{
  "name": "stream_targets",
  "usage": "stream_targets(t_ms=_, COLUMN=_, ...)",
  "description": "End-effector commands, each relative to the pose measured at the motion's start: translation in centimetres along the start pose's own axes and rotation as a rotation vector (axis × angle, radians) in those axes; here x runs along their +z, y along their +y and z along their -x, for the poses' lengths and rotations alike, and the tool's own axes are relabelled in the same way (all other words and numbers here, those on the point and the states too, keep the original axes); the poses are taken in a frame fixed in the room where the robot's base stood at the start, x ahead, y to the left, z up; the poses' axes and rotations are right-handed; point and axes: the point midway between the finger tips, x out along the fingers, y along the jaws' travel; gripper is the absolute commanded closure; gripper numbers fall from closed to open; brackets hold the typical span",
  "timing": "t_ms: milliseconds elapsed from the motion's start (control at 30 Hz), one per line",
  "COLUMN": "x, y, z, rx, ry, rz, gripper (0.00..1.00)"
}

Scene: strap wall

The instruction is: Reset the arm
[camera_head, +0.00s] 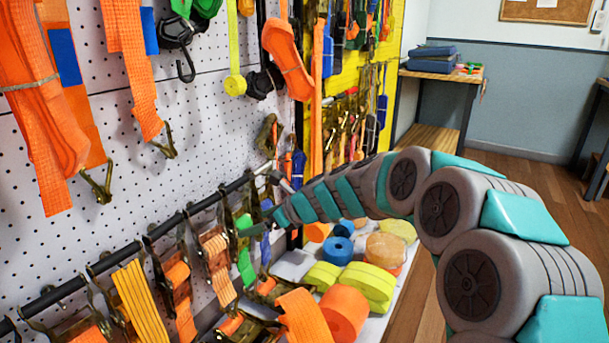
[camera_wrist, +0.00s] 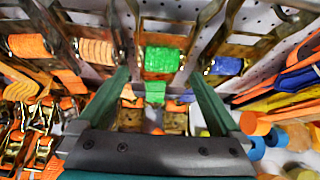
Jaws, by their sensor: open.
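In the head view my arm reaches from the right edge towards the strap wall, and my gripper (camera_head: 262,215) is near the row of hanging ratchet straps. A green strap on a ratchet buckle (camera_wrist: 163,60) lies straight ahead, beyond the fingertips. A blue strap (camera_wrist: 226,66) hangs to its right and orange straps (camera_wrist: 97,50) to its left. Whether a fingertip touches a buckle I cannot tell.
A black rail (camera_head: 130,247) carries the buckles along the white pegboard (camera_head: 150,190). Rolled straps, including an orange roll (camera_head: 343,312), lie on a shelf below. A yellow panel (camera_head: 345,85) with more straps stands behind.

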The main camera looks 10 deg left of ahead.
Motion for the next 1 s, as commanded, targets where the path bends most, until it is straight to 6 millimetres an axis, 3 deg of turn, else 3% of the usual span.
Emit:
stream_targets(t_ms=167, x=-1.5, y=3.3, z=3.7, rx=0.056, ry=0.058, rz=0.241, gripper=0.00)
stream_targets(t_ms=367, x=-6.4, y=8.7, z=10.3, rx=0.180, ry=0.183, rz=0.677, gripper=0.00)
stream_targets(t_ms=700, x=-18.7, y=17.2, z=22.5, rx=0.520, ry=0.405, rz=1.293, gripper=0.00)
stream_targets(t_ms=900, x=-26.3, y=22.0, z=30.1, rx=0.792, ry=0.493, rz=1.531, gripper=0.00)
stream_targets(t_ms=1000, x=-29.0, y=23.9, z=33.2, rx=0.911, ry=0.513, rz=1.600, gripper=0.00)
